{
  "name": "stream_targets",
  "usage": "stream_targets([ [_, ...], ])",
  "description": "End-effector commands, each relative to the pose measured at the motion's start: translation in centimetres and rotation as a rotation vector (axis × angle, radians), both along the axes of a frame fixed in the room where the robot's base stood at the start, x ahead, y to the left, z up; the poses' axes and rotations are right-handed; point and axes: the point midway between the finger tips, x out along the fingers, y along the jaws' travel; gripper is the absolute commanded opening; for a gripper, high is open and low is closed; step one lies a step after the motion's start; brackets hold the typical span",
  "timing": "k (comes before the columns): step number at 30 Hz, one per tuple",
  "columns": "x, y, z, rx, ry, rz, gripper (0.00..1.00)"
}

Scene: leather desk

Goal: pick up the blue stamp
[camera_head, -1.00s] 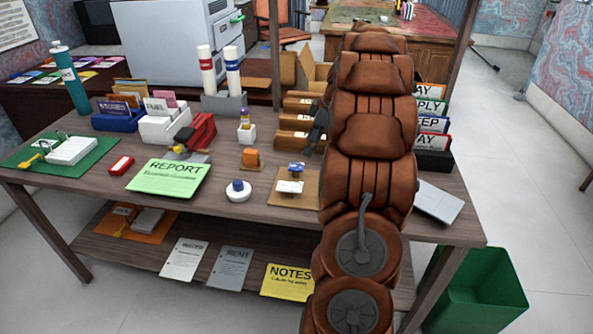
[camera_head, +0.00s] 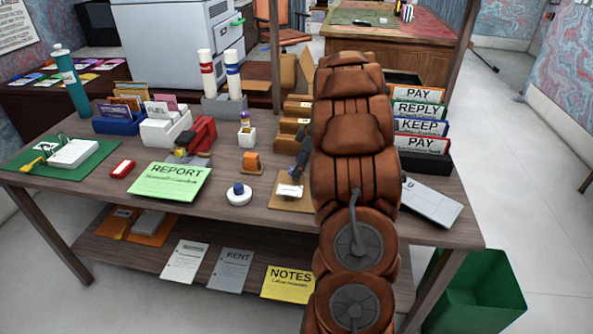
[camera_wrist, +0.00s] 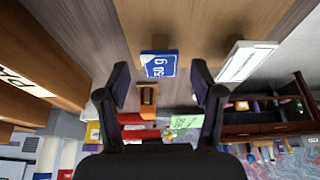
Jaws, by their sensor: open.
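The blue stamp shows in the wrist view as a small blue square (camera_wrist: 158,64) with white print. It is on a tan board, which also shows in the head view (camera_head: 280,203). My gripper (camera_wrist: 160,82) is open, with one dark finger on each side of the picture and the stamp centred between and just beyond the fingertips. Nothing is between the fingers in their grasp. In the head view my arm and a dark finger (camera_head: 303,152) cover the place above the board, so the stamp is hidden there.
A small orange block (camera_head: 251,162) and a blue-topped white round piece (camera_head: 239,193) stand left of the board. Wooden trays (camera_head: 294,125) stand behind, and a file rack (camera_head: 425,160) stands right. A green report sheet (camera_head: 170,181) lies left.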

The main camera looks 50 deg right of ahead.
Motion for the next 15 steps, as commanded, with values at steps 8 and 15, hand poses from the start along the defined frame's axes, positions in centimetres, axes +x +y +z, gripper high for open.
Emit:
stream_targets([
  [8, -0.01, 0.01, 0.01, 0.0, 0.0, 0.0, 0.42],
  [15, 0.0, 0.01, 0.01, 0.0, 0.0, 0.0, 0.25],
])
